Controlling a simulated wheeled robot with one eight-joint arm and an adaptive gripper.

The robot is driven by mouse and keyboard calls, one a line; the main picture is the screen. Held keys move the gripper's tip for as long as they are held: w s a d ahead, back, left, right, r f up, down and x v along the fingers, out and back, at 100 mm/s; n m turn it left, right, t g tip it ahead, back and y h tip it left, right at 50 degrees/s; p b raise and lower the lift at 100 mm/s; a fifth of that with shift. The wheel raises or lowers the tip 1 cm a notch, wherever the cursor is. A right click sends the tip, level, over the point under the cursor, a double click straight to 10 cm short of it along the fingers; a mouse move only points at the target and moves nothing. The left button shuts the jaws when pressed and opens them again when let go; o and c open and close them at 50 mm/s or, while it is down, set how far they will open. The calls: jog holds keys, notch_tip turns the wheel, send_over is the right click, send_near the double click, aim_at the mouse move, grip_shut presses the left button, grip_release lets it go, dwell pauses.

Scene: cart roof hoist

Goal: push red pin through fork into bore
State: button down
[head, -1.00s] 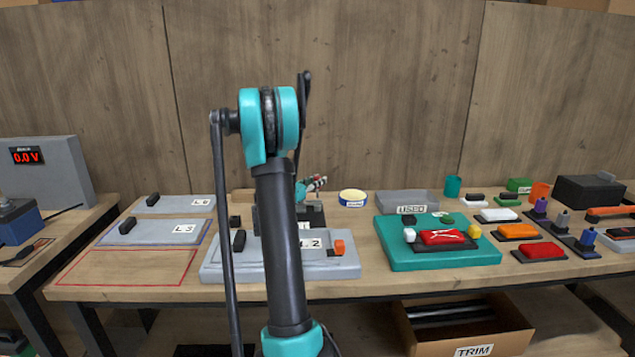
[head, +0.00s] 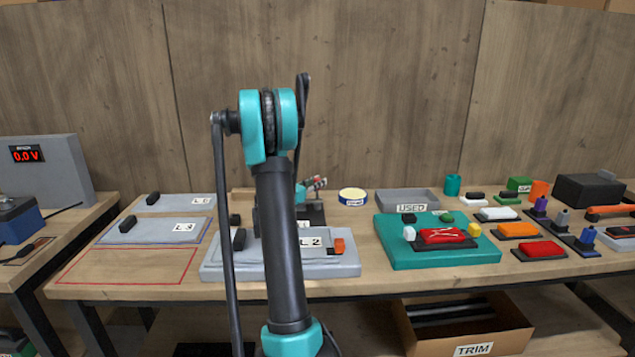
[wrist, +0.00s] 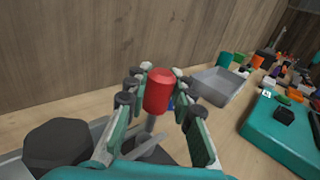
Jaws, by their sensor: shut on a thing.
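The red pin (wrist: 159,90) stands out in the wrist view as a red cylinder between the fingers of my gripper (wrist: 156,98). My gripper is shut on it, with a finger at each side. A narrow grey shaft shows below the red part. In the head view my gripper (head: 314,184) is small, close above a dark fixture (head: 314,213) behind the grey L2 tray, and partly hidden by my arm. I cannot make out the fork or the bore; the fingers and my arm cover that area.
A dark knob (wrist: 60,143) is close at lower left in the wrist view.

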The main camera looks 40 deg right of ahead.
aim_at(318, 192)
jog(key=shift+f, duration=1.3)
jog(key=shift+s+a+f, duration=0.1)
jog(key=shift+s+f, duration=0.2)
jog(key=shift+f, duration=0.3)
jog(key=shift+w+r, duration=0.25)
jog(key=shift+r, duration=0.4)
dwell(0.4)
jog(key=shift+r, duration=0.8)
dwell(0.8)
jog(key=shift+f, duration=0.85)
